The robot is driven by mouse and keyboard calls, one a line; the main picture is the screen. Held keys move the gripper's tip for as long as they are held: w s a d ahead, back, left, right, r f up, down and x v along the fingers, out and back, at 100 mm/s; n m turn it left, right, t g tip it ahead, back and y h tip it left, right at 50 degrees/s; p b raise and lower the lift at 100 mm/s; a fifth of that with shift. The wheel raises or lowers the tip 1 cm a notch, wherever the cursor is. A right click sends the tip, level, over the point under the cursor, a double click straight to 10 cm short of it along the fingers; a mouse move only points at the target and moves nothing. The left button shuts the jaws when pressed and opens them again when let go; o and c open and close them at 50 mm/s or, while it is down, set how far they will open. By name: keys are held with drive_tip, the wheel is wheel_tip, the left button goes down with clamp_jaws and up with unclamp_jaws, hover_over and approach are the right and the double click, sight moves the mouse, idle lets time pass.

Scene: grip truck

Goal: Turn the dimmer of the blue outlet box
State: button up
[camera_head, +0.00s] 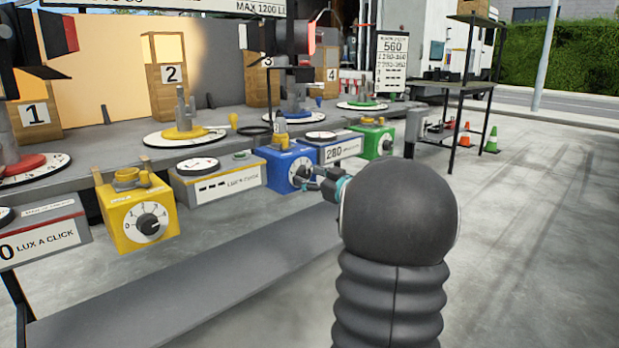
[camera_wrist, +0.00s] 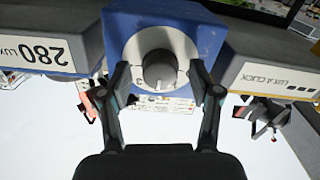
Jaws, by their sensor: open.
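The blue outlet box (camera_head: 280,171) hangs at the front edge of the bench, between two grey meter boxes. Its dimmer, a dark knob on a pale round dial (camera_head: 301,172), is on the front face. In the wrist view the blue box (camera_wrist: 120,42) fills the top middle and the grey dimmer knob (camera_wrist: 159,73) faces me. My gripper (camera_wrist: 161,84) is open, with one fingertip on each side of the knob. I cannot tell whether the fingertips touch it. In the head view my gripper (camera_head: 318,182) is in front of the dial, partly hidden by my arm.
A yellow box (camera_head: 125,218) with a dial hangs to the left, and a green box (camera_head: 372,140) to the right. The grey meter boxes (camera_head: 221,183) (camera_head: 335,148) flank the blue box. A low grey shelf (camera_head: 180,285) runs below.

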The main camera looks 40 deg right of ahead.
drive_tip(key=shift+w, duration=0.1)
drive_tip(key=c, duration=1.1)
drive_tip(key=shift+c, duration=0.2)
drive_tip(key=shift+n, duration=0.3)
drive_tip(key=n+b, duration=0.2)
drive_tip(key=n, duration=0.1)
drive_tip(key=shift+f+n, duration=0.1)
drive_tip(key=shift+n, duration=0.3)
drive_tip(key=n+b, duration=0.3)
drive_tip(key=n, duration=0.1)
drive_tip(key=n+b, duration=0.1)
drive_tip(key=n, duration=0.3)
drive_tip(key=shift+r+n+b, duration=0.25)
drive_tip(key=shift+n+b, duration=0.1)
drive_tip(key=shift+n, duration=1.45)
